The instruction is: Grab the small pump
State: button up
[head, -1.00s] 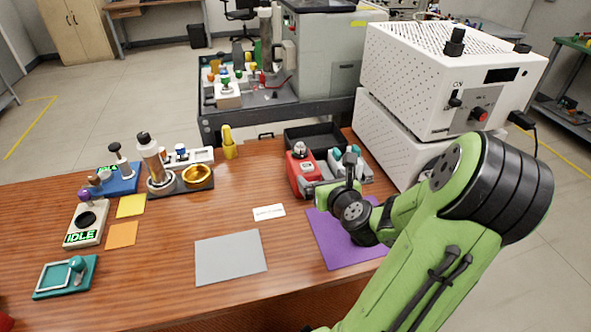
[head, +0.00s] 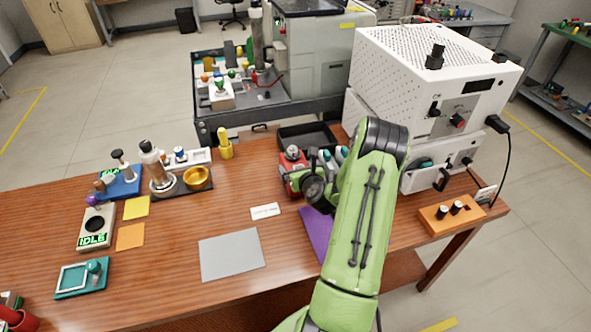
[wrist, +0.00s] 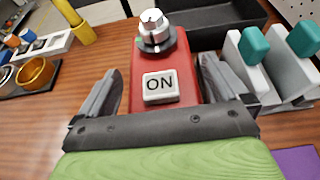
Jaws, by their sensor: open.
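A red boxy device with a silver knob on top (head: 291,160), likely the small pump, stands on the wooden table in front of a black tray. In the wrist view its red body (wrist: 166,107) carries a white "ON" label, and its knob stands upright at the far end. My gripper (wrist: 163,82) is open, with one finger on each side of the red body. The fingers look apart from it, though the right one is close. In the head view my arm hides the fingers and part of the device.
White pieces with teal tops (wrist: 254,45) stand close to the right finger. A black tray (head: 306,132) lies behind. A white perforated instrument (head: 395,65) stands at the right. A purple mat (head: 314,226) is partly under my arm. The table left of the device is clear around a white label (head: 265,211).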

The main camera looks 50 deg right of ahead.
jog(key=shift+w+d+f, duration=0.25)
jog(key=shift+w+d, duration=0.05)
jog(key=shift+w, duration=0.2)
jog(key=shift+r, duration=0.1)
jog(key=c, duration=1.4)
